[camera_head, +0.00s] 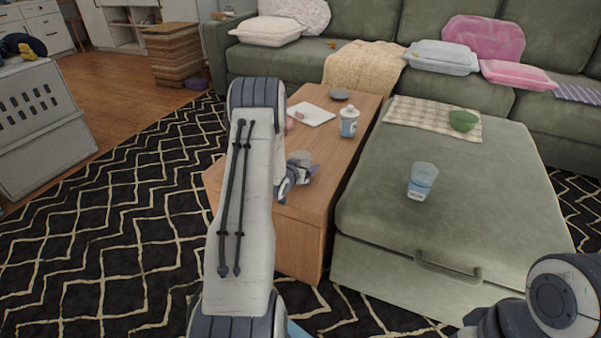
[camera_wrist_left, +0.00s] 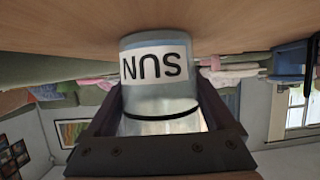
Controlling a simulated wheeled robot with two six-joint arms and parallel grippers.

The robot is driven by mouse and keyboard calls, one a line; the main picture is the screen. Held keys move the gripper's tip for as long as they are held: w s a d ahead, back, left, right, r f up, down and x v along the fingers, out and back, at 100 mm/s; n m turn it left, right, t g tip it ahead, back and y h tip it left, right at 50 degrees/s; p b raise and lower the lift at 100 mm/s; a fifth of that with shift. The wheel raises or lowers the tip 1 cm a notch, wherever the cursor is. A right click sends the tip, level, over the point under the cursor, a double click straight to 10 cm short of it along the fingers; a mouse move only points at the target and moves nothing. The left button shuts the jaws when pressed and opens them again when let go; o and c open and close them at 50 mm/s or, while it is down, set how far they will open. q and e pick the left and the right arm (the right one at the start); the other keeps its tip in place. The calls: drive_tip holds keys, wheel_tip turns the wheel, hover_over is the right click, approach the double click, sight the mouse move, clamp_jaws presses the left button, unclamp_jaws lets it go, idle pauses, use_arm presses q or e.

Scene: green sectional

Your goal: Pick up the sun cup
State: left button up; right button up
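The sun cup (camera_wrist_left: 158,72) is a pale cup with a white label, which reads SUN upside down in the left wrist view. Its base rests on the wooden table (camera_head: 345,178). In the head view the cup (camera_head: 301,157) is small and partly hidden by my left gripper (camera_head: 297,178). My left gripper's fingers (camera_wrist_left: 160,82) stand on both sides of the cup, close against it. I cannot tell whether they press on it. My right gripper is out of view; only part of my right arm shows at the lower right.
The sofa (camera_head: 365,30) is behind.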

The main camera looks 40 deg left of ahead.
use_arm(q)
drive_tip(key=shift+c, duration=0.9)
drive_tip(key=shift+r, duration=0.15)
